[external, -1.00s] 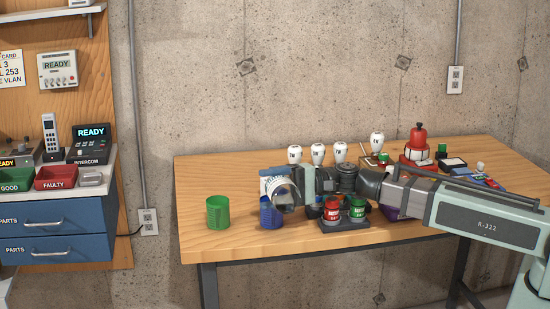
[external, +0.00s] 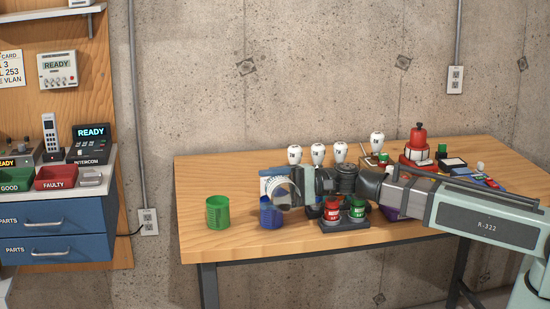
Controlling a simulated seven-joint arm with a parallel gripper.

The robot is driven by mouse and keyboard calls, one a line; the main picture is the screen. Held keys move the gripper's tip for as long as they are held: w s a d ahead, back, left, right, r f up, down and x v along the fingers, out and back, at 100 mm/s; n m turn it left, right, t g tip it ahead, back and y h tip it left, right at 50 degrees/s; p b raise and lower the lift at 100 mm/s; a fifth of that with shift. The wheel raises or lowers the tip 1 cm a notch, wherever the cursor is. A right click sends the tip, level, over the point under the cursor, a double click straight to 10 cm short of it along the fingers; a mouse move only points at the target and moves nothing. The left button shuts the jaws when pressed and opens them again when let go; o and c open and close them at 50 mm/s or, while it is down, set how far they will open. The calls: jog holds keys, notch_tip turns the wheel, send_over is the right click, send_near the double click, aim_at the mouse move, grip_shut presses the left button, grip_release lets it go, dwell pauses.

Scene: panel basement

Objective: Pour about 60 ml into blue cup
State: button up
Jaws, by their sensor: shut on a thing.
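The blue cup (external: 270,214) stands upright near the table's front edge, left of the middle. My gripper (external: 297,187) is shut on a clear container with a white, printed band (external: 284,189) and holds it above and slightly right of the blue cup. The container is tilted strongly, its mouth facing left and down toward the cup. The arm and gripper body hide part of it. I cannot make out a stream or the liquid level in the cup. A green cup (external: 218,212) stands upright to the left, apart from the blue one.
Several white bulb-shaped items (external: 317,153) line the back. A red device (external: 419,146) stands back right. The table's left end (external: 200,180) is clear.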

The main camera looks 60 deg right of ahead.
jog(key=shift+r, duration=0.1)
jog(key=shift+s+a+f+n, duration=0.1)
jog(key=shift+f+n, duration=0.2)
jog(key=shift+n, duration=0.3)
jog(key=shift+s+a+f+n, duration=0.1)
jog(key=shift+f+n, duration=0.2)
jog(key=shift+n, duration=0.3)
jog(key=shift+r+n, duration=0.3)
jog(key=shift+n, duration=0.3)
jog(key=shift+s+a+f+n+h, duration=0.15)
jog(key=shift+f+n+h, duration=0.3)
jog(key=shift+n, duration=0.25)
